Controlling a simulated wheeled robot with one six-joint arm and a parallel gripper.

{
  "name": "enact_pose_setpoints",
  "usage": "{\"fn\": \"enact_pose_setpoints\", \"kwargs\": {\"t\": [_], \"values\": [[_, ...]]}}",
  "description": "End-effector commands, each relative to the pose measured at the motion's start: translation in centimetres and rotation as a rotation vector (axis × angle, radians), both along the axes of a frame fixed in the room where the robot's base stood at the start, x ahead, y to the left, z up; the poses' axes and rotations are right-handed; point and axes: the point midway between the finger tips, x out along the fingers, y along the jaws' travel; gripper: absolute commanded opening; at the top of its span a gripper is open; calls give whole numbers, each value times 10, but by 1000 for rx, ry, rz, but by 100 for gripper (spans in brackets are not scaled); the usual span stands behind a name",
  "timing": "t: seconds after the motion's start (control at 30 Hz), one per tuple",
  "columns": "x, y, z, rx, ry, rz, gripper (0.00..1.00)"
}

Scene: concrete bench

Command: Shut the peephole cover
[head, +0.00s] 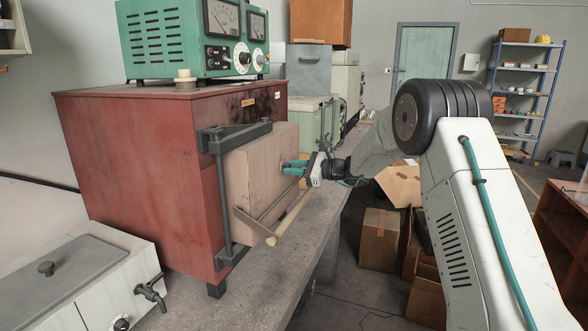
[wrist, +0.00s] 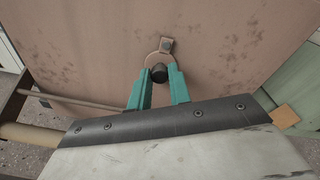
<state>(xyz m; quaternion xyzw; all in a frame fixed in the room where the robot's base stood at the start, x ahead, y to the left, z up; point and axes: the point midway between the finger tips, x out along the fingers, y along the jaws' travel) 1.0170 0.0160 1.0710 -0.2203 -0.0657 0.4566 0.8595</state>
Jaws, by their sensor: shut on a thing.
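The peephole cover (wrist: 152,60) is a small tan round plate on the pinkish furnace door (head: 262,170). It hangs from a small pivot tab (wrist: 166,45), a little down and left of it in the wrist view. A black knob (wrist: 159,73) stands out from the cover. My gripper (wrist: 160,80) has its two teal fingers closed on this knob, one on each side. In the head view my gripper (head: 286,167) reaches the door face from the right and hides the cover. No open hole shows; whether the cover lies over the peephole I cannot tell.
The door hangs on the red furnace (head: 140,170) by a dark hinge frame (head: 222,190). A bar with a pale wooden handle (head: 295,213) sticks out below my gripper. A green meter box (head: 180,40) stands on top. Cardboard boxes (head: 380,240) lie on the floor.

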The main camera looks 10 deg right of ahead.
Motion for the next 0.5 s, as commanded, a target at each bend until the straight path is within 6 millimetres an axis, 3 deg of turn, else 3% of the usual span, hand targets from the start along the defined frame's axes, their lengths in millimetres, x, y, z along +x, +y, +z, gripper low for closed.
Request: {"fn": "enact_pose_setpoints", "kwargs": {"t": [0.07, 0.1, 0.17, 0.5], "values": [[-1, 1, -2, -1, 3, 2, 0], [-1, 1, -2, -1, 3, 2, 28], [-1, 1, -2, -1, 2, 2, 41], [-3, -4, 0, -1, 0, 0, 41]]}}
